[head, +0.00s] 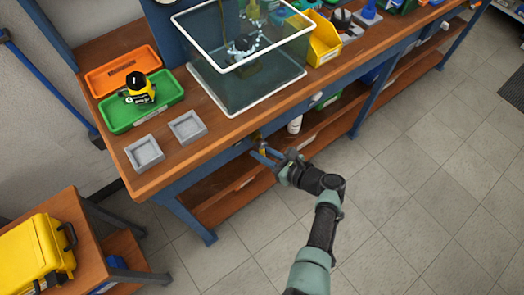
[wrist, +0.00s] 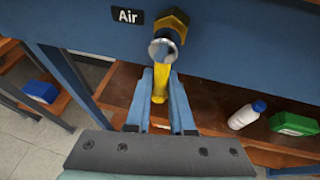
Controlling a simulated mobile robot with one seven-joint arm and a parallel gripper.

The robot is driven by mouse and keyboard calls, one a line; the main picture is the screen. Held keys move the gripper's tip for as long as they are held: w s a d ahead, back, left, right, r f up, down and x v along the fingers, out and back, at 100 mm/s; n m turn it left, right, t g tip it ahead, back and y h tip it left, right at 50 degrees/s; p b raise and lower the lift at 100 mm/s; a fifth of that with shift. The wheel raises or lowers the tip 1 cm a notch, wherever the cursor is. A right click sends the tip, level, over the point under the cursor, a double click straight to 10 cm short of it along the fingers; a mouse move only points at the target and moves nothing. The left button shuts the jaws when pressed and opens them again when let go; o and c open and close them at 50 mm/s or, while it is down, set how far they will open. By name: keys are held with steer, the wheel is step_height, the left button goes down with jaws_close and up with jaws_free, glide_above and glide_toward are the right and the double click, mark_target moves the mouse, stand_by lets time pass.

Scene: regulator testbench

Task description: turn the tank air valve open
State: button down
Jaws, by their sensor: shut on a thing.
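The tank air valve (wrist: 167,47) sits on the blue front rail of the bench, just right of the "Air" label (wrist: 127,16). It has a brass hex body, a round metal end and a yellow lever (wrist: 160,84) that hangs down toward my gripper in the wrist view. My gripper (wrist: 161,88) has its two blue fingers on either side of the lever and is shut on it. In the head view my gripper (head: 265,156) is at the bench front, below the tank (head: 250,88); the valve there is small and mostly hidden.
On the bench are a green tray (head: 118,124), an orange tray (head: 104,77), two grey trays (head: 145,152) and a yellow bin (head: 325,42). A yellow case (head: 36,250) sits at lower left. The floor at right is clear.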

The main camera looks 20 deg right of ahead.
steer(key=c, duration=0.8)
jaws_free()
steer(key=p+v, duration=0.2)
steer(key=v, duration=1.1)
steer(key=shift+a, duration=0.1)
